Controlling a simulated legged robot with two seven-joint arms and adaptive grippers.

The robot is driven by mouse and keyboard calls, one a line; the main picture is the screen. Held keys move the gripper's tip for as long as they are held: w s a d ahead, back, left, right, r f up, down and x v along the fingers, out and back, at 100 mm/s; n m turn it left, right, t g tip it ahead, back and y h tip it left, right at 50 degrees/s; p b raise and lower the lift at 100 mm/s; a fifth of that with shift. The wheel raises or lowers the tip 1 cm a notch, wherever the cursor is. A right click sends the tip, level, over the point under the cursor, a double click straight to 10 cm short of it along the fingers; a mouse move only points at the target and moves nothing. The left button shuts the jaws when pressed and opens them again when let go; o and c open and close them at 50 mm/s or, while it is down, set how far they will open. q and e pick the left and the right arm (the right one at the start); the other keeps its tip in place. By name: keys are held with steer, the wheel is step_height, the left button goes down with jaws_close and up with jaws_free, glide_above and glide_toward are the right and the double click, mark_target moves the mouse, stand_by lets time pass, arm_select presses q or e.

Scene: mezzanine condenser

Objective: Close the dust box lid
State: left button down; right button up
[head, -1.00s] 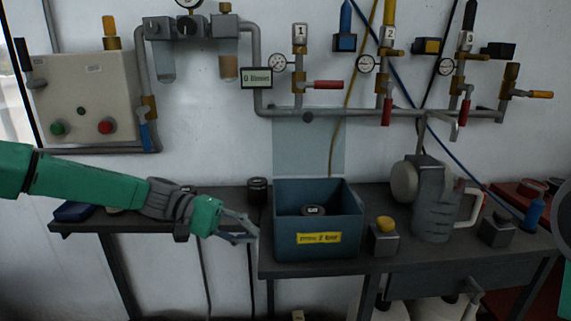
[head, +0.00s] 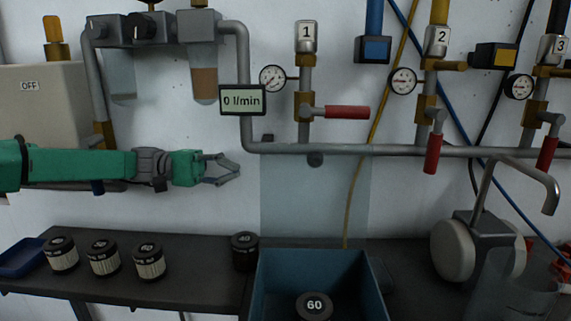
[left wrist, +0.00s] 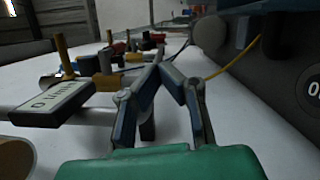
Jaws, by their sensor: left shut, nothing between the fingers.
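The dust box is a blue open-topped box (head: 376,290) at the bottom centre of the head view, with its front cut off by the frame. A pale see-through panel (head: 315,205), which looks like its lid, stands upright behind the box against the wall. My left gripper (head: 232,172) is shut and empty, above the bench and left of the panel, apart from both. Its fingertips also meet in the left wrist view (left wrist: 161,62). My right gripper is out of view.
A flow display (head: 242,100), pipes and a red-handled valve (head: 345,112) are above. A grey machine (head: 470,245) stands at right.

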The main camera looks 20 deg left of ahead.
mark_target(281, 174)
arm_select(q)
steer(key=d, duration=1)
steer(key=shift+w+r, duration=0.25)
steer(key=shift+w, duration=0.05)
steer(key=shift+d, duration=0.4)
steer(key=shift+s, duration=0.15)
